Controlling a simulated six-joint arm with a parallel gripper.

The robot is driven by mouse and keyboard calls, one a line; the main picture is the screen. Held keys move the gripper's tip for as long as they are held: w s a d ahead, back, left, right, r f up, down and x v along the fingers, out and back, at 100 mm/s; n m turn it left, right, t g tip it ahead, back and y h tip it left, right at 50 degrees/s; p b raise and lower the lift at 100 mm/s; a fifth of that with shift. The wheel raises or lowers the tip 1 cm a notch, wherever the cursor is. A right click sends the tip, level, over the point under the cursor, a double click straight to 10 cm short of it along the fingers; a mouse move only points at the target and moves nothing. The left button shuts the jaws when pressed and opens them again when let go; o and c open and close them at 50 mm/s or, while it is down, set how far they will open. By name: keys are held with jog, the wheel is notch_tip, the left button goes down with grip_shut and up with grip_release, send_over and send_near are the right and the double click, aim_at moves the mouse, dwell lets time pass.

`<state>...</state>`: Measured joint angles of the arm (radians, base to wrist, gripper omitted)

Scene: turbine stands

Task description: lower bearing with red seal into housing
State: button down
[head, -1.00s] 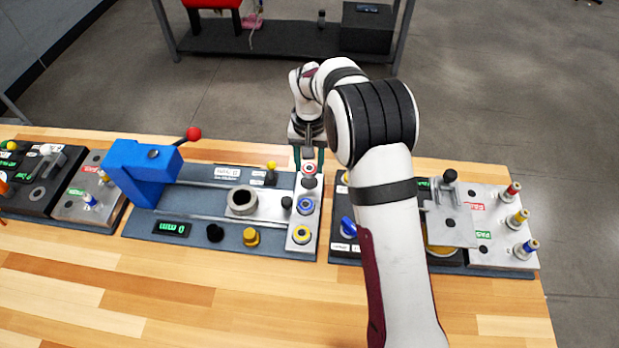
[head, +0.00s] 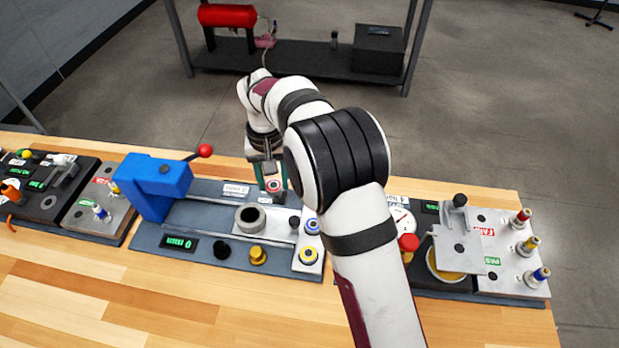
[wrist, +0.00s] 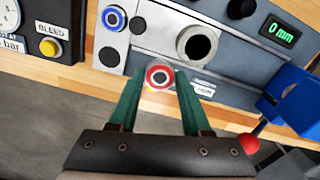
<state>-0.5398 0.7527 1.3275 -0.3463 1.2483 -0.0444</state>
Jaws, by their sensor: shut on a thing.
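The bearing with the red seal (wrist: 159,77) is between the green fingertips of my gripper (wrist: 158,82) in the wrist view. In the head view my gripper (head: 270,184) holds the red-sealed bearing (head: 273,186) above the back of the press station, behind and slightly right of the housing. The housing (head: 250,218) is a grey ring with a dark open bore on the rail; it also shows in the wrist view (wrist: 197,44), beyond the bearing. The bearing is apart from the housing. The height of the gap is hard to judge.
A blue press (head: 157,185) with a red-knobbed lever (head: 204,150) stands left of the housing. Blue-sealed (head: 312,226) and yellow-sealed (head: 308,256) bearings sit on the light rack to the right.

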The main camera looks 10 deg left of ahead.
jog(key=n, duration=0.2)
send_over(250, 215)
jog(key=shift+f, duration=2.6)
jog(key=shift+f, duration=0.45)
jog(key=shift+c, duration=0.6)
grip_release()
notch_tip(250, 215, up, 7)
